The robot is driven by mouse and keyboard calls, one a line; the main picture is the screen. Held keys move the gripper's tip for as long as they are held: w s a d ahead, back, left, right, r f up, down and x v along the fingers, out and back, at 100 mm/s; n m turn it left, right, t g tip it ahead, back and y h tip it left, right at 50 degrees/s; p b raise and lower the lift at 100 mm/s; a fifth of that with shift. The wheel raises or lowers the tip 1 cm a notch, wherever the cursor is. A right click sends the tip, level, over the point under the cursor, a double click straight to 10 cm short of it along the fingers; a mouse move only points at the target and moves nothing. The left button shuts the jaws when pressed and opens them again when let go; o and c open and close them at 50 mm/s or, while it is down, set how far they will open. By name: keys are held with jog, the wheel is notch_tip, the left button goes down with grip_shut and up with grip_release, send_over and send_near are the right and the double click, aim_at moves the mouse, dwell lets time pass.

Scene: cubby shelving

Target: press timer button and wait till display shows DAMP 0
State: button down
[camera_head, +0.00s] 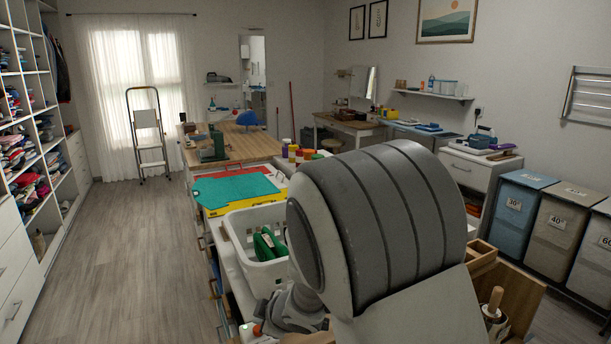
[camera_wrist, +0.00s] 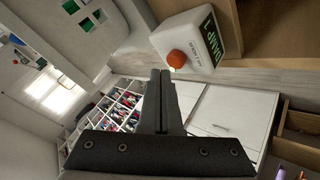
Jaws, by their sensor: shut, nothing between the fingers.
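The timer (camera_wrist: 193,35) is a small white box in the upper middle of the wrist view, seen sideways. It has a round orange button (camera_wrist: 176,58) and a dark display (camera_wrist: 210,37) with green letters reading DAMP; no number is legible. My gripper (camera_wrist: 160,73) is shut and empty. Its fingertips are just below and left of the button in that view; I cannot tell if they touch it. In the head view a small white thing with an orange-red knob (camera_head: 257,330), apparently the timer, shows at the bottom edge. My arm hides the gripper there.
A white basket (camera_head: 240,237) with green items stands behind on the same counter. Lidded bins (camera_head: 515,208) stand at right, open shelves (camera_head: 28,140) at left. The wood floor (camera_head: 120,245) at left is clear.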

notch_tip(320, 180, up, 6)
jog(key=p, duration=0.4)
jog(key=shift+f, duration=0.2)
